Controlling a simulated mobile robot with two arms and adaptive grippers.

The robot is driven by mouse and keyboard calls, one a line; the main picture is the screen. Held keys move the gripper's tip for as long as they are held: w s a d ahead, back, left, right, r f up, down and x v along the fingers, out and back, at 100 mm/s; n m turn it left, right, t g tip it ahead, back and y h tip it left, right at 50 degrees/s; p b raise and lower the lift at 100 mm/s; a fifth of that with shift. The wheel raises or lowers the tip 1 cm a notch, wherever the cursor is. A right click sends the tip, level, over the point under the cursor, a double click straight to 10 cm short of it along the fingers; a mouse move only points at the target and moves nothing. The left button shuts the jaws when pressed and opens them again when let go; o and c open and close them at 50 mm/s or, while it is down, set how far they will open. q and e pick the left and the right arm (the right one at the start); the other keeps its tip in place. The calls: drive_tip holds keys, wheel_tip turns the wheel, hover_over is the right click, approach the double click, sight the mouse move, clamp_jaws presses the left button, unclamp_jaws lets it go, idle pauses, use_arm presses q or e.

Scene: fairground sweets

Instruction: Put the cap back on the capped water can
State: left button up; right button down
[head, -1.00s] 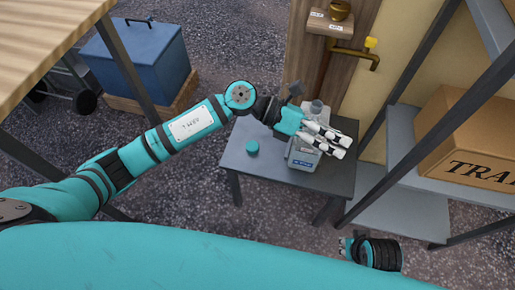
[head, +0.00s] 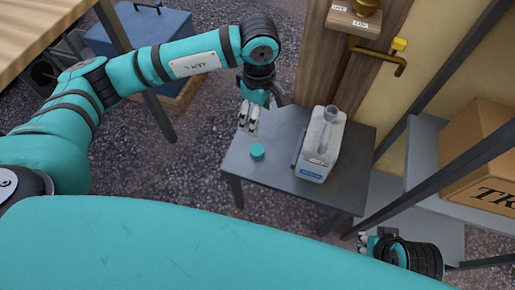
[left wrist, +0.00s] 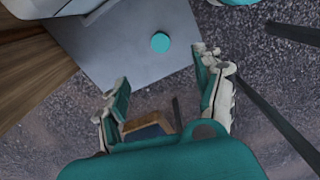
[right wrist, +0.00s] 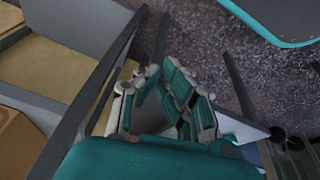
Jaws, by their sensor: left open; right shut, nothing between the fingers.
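The water can (head: 321,146), a grey-white container with an open neck at its top, stands upright on the small grey table (head: 348,190). Its teal cap (head: 257,151) lies on the table to the left of the can, apart from it. In the left wrist view the cap (left wrist: 160,42) shows ahead of the fingers. My left gripper (head: 248,121) is open and empty, above the table's left edge and close to the cap. My right gripper (head: 368,244) is low at the right, away from can and cap; in the right wrist view its fingertips (right wrist: 160,75) are together and empty.
A door with a brass handle (head: 385,58) stands behind the table. A metal shelf (head: 440,200) with a cardboard box (head: 482,150) is at the right. A blue box (head: 150,32) is at the back left. The table is bare around the cap.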

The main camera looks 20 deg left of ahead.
use_arm(q)
drive_tip(key=b, duration=0.2)
hover_over(257, 150)
drive_tip(key=f, duration=1.2)
drive_tip(key=shift+d+f, duration=0.15)
drive_tip(key=shift+d, duration=0.05)
use_arm(e)
drive_tip(key=shift+s+f, duration=0.15)
drive_tip(key=shift+f, duration=0.3)
use_arm(q)
drive_tip(key=shift+f, duration=0.15)
drive_tip(key=f+b, duration=0.1)
drive_tip(key=f, duration=0.3)
drive_tip(key=shift+a+f, duration=0.1)
drive_tip(key=shift+a, duration=0.1)
drive_tip(key=shift+f, duration=0.3)
use_arm(e)
drive_tip(key=w+a+r+t, duration=0.1)
drive_tip(key=w+t, duration=0.2)
drive_tip(key=w, duration=0.3)
drive_tip(key=shift+a+r+y, duration=0.25)
drive_tip(key=shift+a+y, duration=0.15)
use_arm(q)
drive_tip(key=shift+c, duration=0.3)
drive_tip(key=c, duration=0.9)
drive_tip(key=shift+o, duration=0.2)
drive_tip(key=shift+r, duration=0.1)
